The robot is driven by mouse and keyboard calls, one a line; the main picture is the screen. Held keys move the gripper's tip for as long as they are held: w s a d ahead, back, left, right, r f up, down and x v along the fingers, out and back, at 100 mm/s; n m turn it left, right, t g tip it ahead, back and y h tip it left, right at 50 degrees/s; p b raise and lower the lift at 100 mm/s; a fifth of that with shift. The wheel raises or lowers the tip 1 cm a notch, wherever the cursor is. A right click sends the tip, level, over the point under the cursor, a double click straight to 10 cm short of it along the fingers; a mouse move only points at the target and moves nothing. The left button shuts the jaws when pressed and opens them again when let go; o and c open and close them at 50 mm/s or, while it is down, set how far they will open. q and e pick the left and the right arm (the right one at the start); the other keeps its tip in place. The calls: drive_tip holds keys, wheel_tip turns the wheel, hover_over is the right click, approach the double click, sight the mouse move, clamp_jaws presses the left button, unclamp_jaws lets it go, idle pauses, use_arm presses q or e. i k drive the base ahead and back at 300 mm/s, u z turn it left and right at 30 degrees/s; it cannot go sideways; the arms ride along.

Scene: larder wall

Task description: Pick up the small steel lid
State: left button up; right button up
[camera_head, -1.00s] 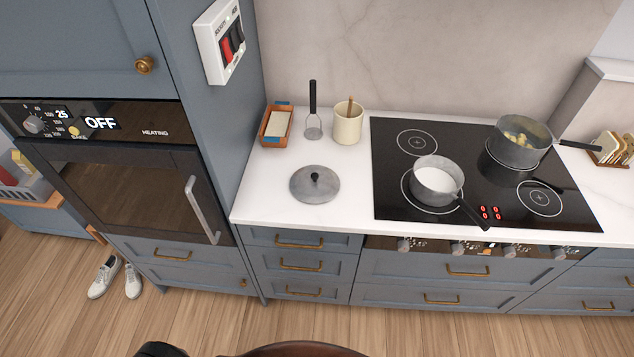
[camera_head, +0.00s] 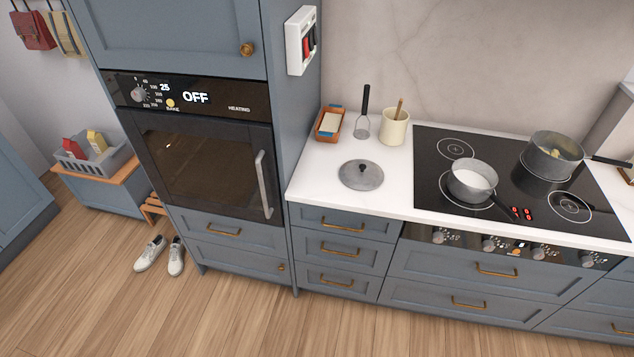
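The small steel lid (camera_head: 361,175) lies flat on the white counter, left of the hob, with its dark round knob facing up. Nothing covers it. Neither of my grippers is in view.
The black hob (camera_head: 436,208) right of the lid bears a pan of white liquid (camera_head: 470,181) and a pot with food (camera_head: 553,152). Behind the lid stand an orange-brown tray (camera_head: 329,136), a masher (camera_head: 363,121) and a cream crock (camera_head: 394,130). A tall oven cabinet (camera_head: 205,165) borders the counter's left. Shoes (camera_head: 160,255) lie on the floor.

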sight(358, 173)
drive_tip(key=u, duration=0.55)
drive_tip(key=i, duration=1.15)
drive_tip(key=z, duration=0.5)
